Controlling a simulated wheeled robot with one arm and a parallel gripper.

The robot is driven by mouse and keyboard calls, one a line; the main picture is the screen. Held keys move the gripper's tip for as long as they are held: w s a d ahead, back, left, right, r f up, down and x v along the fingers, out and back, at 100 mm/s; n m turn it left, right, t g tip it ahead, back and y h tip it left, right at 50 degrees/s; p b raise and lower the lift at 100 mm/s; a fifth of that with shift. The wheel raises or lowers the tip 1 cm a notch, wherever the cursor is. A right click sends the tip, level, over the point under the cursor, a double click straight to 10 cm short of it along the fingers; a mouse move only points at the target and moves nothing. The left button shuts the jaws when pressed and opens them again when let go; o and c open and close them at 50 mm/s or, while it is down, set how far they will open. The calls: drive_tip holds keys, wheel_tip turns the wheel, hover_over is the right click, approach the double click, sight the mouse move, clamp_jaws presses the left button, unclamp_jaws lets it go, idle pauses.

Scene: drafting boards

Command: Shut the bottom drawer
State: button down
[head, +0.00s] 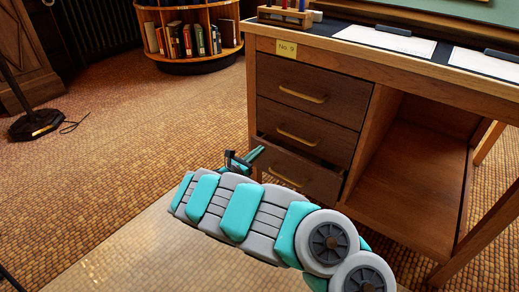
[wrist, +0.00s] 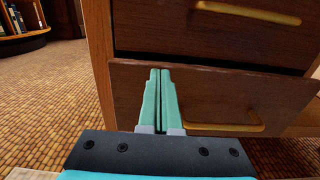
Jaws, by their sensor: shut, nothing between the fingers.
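The bottom drawer (head: 306,173) of the wooden desk stands out a little from the desk front, with a dark gap above its front in the head view. Its brass handle (head: 287,180) shows at the lower middle. In the wrist view the drawer front (wrist: 210,98) fills the middle, with its handle (wrist: 225,127) to the right of my fingers. My gripper (head: 258,155) is shut and empty at the left part of the drawer front. In the wrist view the shut fingertips (wrist: 159,72) overlap the drawer's upper left part. I cannot tell whether they touch it.
The middle drawer (head: 300,132) and top drawer (head: 312,90) above look shut. An open desk bay (head: 415,180) lies to the right. A round bookshelf (head: 190,40) stands behind at left, and a dark stand base (head: 37,124) at far left. The floor left of the desk is clear.

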drive_tip(key=p+v, duration=0.2)
drive_tip(key=v, duration=1)
drive_tip(key=p, duration=0.3)
approach(294, 158)
drive_tip(key=x, duration=0.2)
drive_tip(key=b+x, duration=0.1)
drive_tip(key=x, duration=0.1)
drive_tip(key=b+x, duration=0.1)
drive_tip(key=x, duration=0.1)
drive_tip(key=shift+w+d+f, duration=0.25)
drive_tip(key=shift+d+f, duration=0.05)
drive_tip(key=shift+d, duration=0.05)
drive_tip(key=shift+b+x, duration=0.6)
drive_tip(key=shift+x, duration=1.7)
drive_tip(key=shift+r, duration=0.1)
drive_tip(key=shift+w+r, duration=0.1)
